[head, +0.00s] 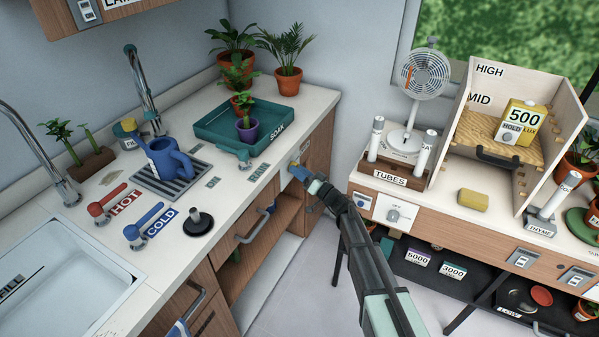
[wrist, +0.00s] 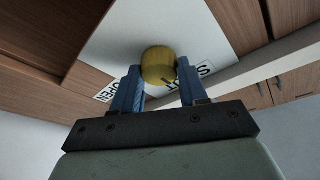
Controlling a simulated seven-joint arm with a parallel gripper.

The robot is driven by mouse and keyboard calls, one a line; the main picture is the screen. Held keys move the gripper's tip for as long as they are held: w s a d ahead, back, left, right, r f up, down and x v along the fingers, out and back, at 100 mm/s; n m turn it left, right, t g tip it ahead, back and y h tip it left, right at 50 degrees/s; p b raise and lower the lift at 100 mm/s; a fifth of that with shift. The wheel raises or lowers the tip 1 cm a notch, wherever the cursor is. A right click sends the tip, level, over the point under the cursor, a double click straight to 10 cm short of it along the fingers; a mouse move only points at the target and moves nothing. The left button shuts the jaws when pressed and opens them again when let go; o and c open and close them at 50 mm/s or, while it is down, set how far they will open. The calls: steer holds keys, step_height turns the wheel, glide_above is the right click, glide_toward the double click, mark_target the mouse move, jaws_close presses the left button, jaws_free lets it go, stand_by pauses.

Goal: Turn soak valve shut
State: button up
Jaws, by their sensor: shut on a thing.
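The soak valve's yellow round knob (wrist: 158,64) sits on a white plate (wrist: 115,45) in the wrist view. An OPEN label (wrist: 106,92) is at the plate's left and a SHUT label (wrist: 204,70), partly hidden, at its right. My gripper (head: 300,172) is at the cabinet front below the counter edge in the head view. Its two blue fingers are shut on the knob, one on each side. I cannot tell which way the knob is turned.
A teal spout (head: 244,164) is at the tray's front corner, by the DRAIN label. A blue watering can (head: 168,160) stands on a grate. Cabinet handles (head: 252,228) stick out left of my gripper. The tubes rack (head: 392,176) is on the right bench.

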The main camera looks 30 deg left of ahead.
stand_by(0.4)
steer(key=o, duration=1.1)
steer(key=shift+c, duration=0.2)
steer(key=shift+d, duration=0.1)
steer(key=v, duration=1.3)
steer(key=shift+d, duration=0.3)
steer(key=shift+f, duration=0.15)
